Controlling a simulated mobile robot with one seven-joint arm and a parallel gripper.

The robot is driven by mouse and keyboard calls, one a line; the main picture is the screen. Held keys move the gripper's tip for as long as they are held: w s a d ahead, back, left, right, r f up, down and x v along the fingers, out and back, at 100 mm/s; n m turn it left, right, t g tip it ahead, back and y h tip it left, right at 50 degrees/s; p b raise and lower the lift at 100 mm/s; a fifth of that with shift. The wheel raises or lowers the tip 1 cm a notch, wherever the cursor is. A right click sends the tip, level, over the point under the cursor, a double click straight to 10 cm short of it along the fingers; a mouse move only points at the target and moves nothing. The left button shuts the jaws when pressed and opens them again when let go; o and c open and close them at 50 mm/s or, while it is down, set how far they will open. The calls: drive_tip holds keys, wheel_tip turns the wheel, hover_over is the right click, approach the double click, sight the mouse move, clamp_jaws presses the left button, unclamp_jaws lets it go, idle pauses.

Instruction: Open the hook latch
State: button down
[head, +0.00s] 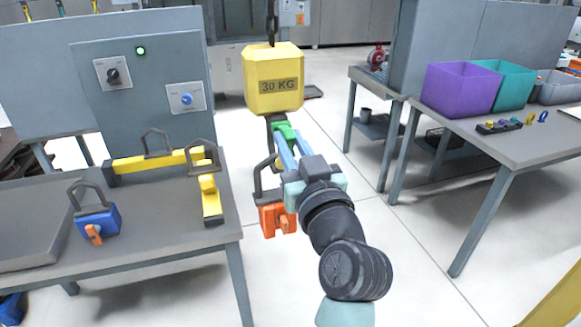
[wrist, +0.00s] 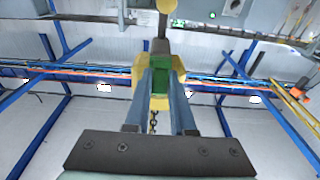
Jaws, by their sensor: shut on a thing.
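A yellow block (head: 274,82) marked "30 KG" hangs from a chain. A dark hook (head: 271,128) shows beneath it, partly hidden by my gripper. My gripper (head: 287,135) is just below the block, its two blue fingers shut on a green piece at the hook, which looks like the latch (head: 283,128). In the wrist view the green latch (wrist: 160,70) sits between the fingers, with the yellow block (wrist: 176,78) behind and the dark hook (wrist: 160,46) above. An orange weight (head: 270,221) with a dark shackle is below; I cannot tell whether its shackle hangs on the hook.
The left table (head: 150,242) holds a blue weight (head: 97,219) and yellow weights (head: 212,206) with shackles. A control panel (head: 143,90) with a lit green lamp stands behind it. The right table (head: 500,142) holds a purple bin (head: 460,90) and a teal bin (head: 510,85). Floor between is clear.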

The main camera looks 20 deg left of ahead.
drive_tip(key=shift+w+a+f+t+y+b, duration=0.1)
drive_tip(key=shift+f+t+y+b, duration=0.45)
drive_tip(key=shift+b, duration=1.65)
drive_tip(key=shift+w+a+f+t+h+b, duration=0.2)
drive_tip(key=shift+f+b, duration=0.6)
drive_tip(key=shift+b, duration=1.4)
drive_tip(key=shift+s+d+r+t+y+b, duration=0.2)
drive_tip(key=shift+s+d+t+y+b, duration=0.3)
drive_tip(key=shift+b, duration=1.8)
drive_tip(key=shift+s+d+f+t+y+b, duration=0.15)
drive_tip(key=shift+s+d+t+y+b, duration=0.3)
drive_tip(key=shift+b, duration=2.1)
drive_tip(key=shift+w+a+p, duration=0.1)
drive_tip(key=shift+a+p, duration=0.1)
drive_tip(key=shift+p, duration=0.35)
drive_tip(key=shift+w+p, duration=0.1)
drive_tip(key=shift+p, duration=0.35)
drive_tip(key=shift+w+a+f+g+h+p, duration=0.2)
drive_tip(key=shift+g+h+p, duration=0.25)
drive_tip(key=shift+p, duration=1.15)
drive_tip(key=shift+w+a+f+g+h+p, duration=0.15)
drive_tip(key=shift+a+g+h+p, duration=0.3)
drive_tip(key=shift+p, duration=1.1)
drive_tip(key=shift+w+d+f+g, duration=0.1)
drive_tip(key=shift+d+f+g, duration=0.05)
drive_tip(key=shift+g, duration=0.15)
